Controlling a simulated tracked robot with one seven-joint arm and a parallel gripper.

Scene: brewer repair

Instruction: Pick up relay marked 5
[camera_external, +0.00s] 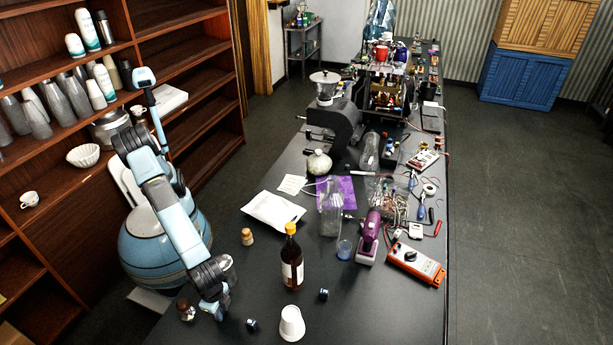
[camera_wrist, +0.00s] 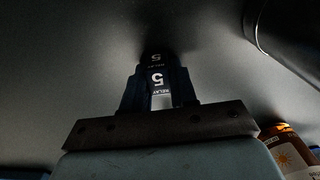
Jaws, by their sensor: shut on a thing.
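The relay marked 5 (camera_wrist: 157,80) is a small dark blue block with white lettering, "5" and "RELAY", upside down in the wrist view. It sits between the fingers of my gripper (camera_wrist: 158,98), which is shut on it. In the external view my gripper (camera_external: 216,311) points down, low over the near left part of the dark table. The relay in it cannot be made out there. Whether it still touches the table cannot be told.
Two small dark blocks, one right of my gripper (camera_external: 251,324) and one farther right (camera_external: 323,294), lie on the table (camera_external: 355,315). A small brown-topped item (camera_external: 186,310) is just left of my gripper.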

